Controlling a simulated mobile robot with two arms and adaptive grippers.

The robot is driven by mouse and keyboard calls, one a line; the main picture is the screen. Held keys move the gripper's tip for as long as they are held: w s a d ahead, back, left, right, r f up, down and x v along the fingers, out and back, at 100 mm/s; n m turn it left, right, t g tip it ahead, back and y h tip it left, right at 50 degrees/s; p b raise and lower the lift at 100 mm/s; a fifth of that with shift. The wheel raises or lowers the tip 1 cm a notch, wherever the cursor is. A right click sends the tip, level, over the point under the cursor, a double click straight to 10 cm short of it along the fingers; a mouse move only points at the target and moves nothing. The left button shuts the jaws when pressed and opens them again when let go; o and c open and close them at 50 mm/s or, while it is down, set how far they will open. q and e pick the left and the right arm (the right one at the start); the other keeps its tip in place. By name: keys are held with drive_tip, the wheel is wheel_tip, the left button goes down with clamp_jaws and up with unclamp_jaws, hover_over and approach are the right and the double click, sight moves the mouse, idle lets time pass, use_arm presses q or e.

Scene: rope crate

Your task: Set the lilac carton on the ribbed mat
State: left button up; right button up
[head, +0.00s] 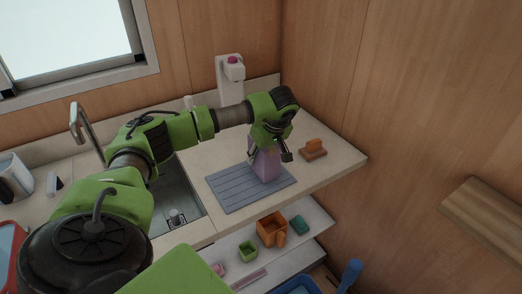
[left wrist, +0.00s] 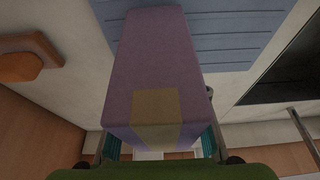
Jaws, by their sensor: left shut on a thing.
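The lilac carton (head: 266,166) stands upright at the right part of the grey ribbed mat (head: 225,190) on the counter. My left gripper (head: 268,151) is shut on the carton near its top. In the left wrist view the carton (left wrist: 155,65) fills the middle, with a tan patch on its near end, between the fingers (left wrist: 155,148). The ribbed mat (left wrist: 225,40) lies beyond it in that view. Whether the carton's base touches the mat is hard to tell. My right gripper is not in view.
A brown block with an orange top (head: 314,149) lies right of the mat. The sink (head: 172,200) and tap (head: 85,125) are to the left. A white dispenser (head: 230,80) stands at the back. Below, a shelf holds an orange mug (head: 271,231) and green containers (head: 248,250).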

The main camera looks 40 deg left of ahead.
sight(264, 156)
use_arm(q)
drive_tip(key=shift+f, duration=0.45)
drive_tip(key=o, duration=1.4)
drive_tip(key=v, duration=1.2)
